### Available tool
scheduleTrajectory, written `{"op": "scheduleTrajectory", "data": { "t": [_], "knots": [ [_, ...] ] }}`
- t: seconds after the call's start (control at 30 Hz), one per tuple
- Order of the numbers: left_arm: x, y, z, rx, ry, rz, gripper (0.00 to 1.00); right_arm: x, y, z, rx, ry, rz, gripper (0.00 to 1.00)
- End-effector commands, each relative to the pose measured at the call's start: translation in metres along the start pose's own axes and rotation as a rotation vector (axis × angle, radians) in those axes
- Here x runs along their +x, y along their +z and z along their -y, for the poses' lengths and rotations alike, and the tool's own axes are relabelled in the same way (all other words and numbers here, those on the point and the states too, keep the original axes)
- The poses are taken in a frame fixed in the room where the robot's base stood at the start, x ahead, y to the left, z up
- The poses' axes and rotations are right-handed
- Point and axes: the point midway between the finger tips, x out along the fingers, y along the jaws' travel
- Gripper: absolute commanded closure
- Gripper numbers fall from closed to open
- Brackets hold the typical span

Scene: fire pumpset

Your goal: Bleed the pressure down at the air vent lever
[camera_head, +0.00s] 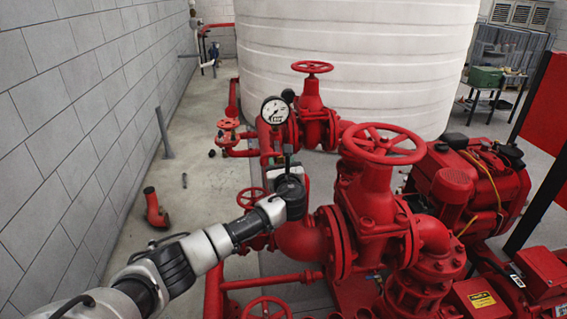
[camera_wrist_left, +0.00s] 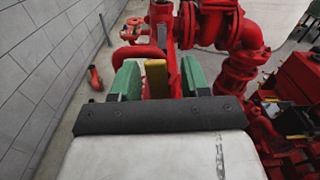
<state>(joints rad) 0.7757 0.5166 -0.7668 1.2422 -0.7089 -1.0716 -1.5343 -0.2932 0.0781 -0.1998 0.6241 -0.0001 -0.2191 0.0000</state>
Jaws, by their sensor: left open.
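A yellow lever-like piece (camera_wrist_left: 157,78) stands upright between the green fingers of my left gripper (camera_wrist_left: 160,76) in the left wrist view. I take it for the air vent lever. The fingers are apart, one on each side of it; I cannot tell whether either touches it. In the head view my left gripper (camera_head: 287,168) is beside the red pipework, below the round white pressure gauge (camera_head: 275,111). There my wrist hides most of the fingers, and I cannot make out the lever. My right gripper is not in view.
A red valve with a large handwheel (camera_head: 384,144) stands just right of my left gripper, with a smaller handwheel valve (camera_head: 312,67) behind. A red engine (camera_head: 470,185) is at the right. A white tank (camera_head: 360,60) stands behind.

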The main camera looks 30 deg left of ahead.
Motion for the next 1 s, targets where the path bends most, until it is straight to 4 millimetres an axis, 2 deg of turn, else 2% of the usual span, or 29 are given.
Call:
{"op": "scheduleTrajectory", "data": {
  "t": [0.17, 0.47, 0.77, 1.0],
  "knots": [
    [-0.0001, -0.0001, 0.0001, 0.000, 0.000, 0.000, 0.54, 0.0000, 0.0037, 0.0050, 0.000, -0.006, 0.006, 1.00],
    [-0.0003, 0.0001, 0.0003, 0.000, -0.001, 0.000, 1.00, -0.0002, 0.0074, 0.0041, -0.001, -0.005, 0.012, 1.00],
    [-0.0005, 0.0000, 0.0002, -0.009, -0.002, 0.000, 1.00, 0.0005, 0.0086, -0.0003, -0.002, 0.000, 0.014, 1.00],
    [-0.0005, -0.0013, -0.0048, -0.093, -0.002, 0.001, 1.00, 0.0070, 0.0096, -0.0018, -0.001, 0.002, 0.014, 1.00]
  ]
}}
